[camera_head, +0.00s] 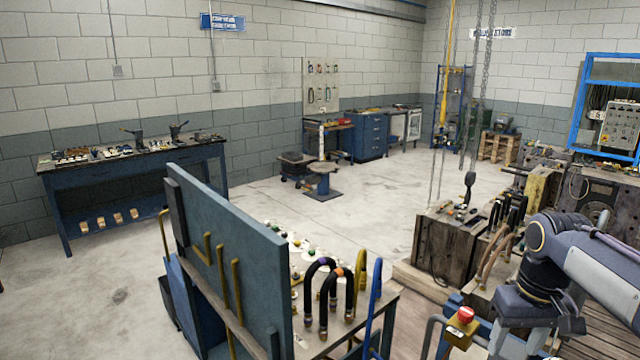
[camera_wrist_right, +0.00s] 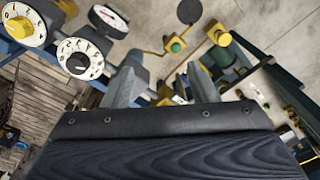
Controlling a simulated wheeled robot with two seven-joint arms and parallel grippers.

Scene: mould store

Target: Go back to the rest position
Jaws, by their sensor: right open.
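My right arm (camera_head: 600,265) comes in from the right edge in the head view, and its gripper (camera_head: 535,338) points down at the lower right. In the right wrist view the two grey fingers of this gripper (camera_wrist_right: 160,84) stand apart with nothing between them. Below and beyond the fingers are white round dials (camera_wrist_right: 78,59), one with a yellow knob (camera_wrist_right: 20,27), and coloured fittings. My left gripper is not in view.
A cart with a blue back panel (camera_head: 230,260) and black hoses (camera_head: 320,285) stands front centre. A red button on a yellow box (camera_head: 463,322) is just left of the right gripper. A wooden mould block (camera_head: 445,250) stands behind. Open concrete floor (camera_head: 120,285) lies left.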

